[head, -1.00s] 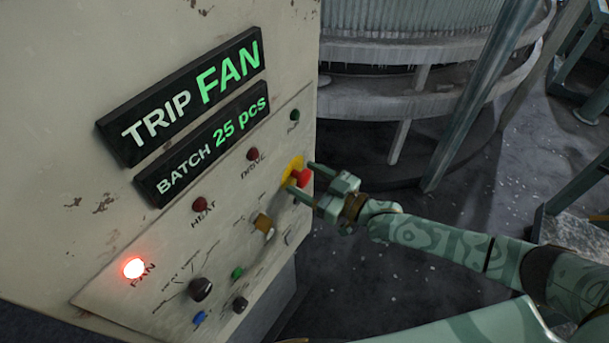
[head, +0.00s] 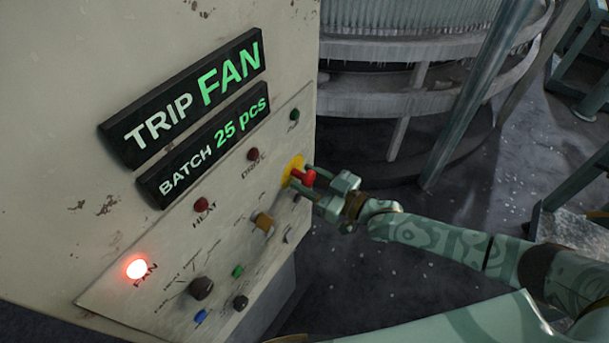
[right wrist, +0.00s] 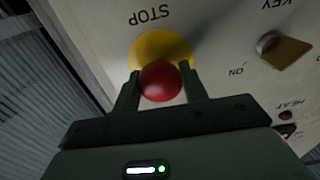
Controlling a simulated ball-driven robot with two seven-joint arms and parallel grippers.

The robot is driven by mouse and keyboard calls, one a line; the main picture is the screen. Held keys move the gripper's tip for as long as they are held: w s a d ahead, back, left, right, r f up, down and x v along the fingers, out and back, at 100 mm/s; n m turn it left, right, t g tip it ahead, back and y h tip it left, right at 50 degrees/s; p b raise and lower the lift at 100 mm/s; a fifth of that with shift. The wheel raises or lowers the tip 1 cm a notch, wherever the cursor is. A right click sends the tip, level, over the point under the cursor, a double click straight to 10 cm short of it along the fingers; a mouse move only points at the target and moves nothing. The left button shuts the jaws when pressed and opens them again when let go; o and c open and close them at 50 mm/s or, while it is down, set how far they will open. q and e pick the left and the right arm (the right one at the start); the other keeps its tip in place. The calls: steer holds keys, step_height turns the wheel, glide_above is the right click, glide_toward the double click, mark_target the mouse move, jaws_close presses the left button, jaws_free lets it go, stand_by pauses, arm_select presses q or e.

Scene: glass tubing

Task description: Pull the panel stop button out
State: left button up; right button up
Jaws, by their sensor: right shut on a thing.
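The red stop button (head: 305,177) sits on a yellow backing (head: 291,168) at the right side of the control panel (head: 225,215). My right gripper (head: 309,181) is at the button, its fingers shut on the red head. In the right wrist view the red button (right wrist: 161,82) lies between the two fingertips of my right gripper (right wrist: 160,88), in front of the yellow disc (right wrist: 163,50) and under the word STOP. My left gripper is not in view.
A brass key switch (head: 263,222) sits below the button on the panel. The FAN lamp (head: 137,268) glows red; the HEAT lamp (head: 201,205) and DRIVE lamp (head: 253,154) look dark red. Display plates read TRIP FAN (head: 183,97) and BATCH 25 pcs. Open floor lies right of the cabinet.

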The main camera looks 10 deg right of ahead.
steer(key=shift+f, duration=0.1)
steer(key=o, duration=1.3)
steer(key=shift+s+d, duration=0.1)
steer(key=shift+o, duration=0.5)
steer(key=shift+s+d, duration=0.15)
steer(key=b+v, duration=0.2)
steer(key=v, duration=1.4)
steer(key=shift+s+d, duration=0.1)
steer(key=shift+s, duration=0.05)
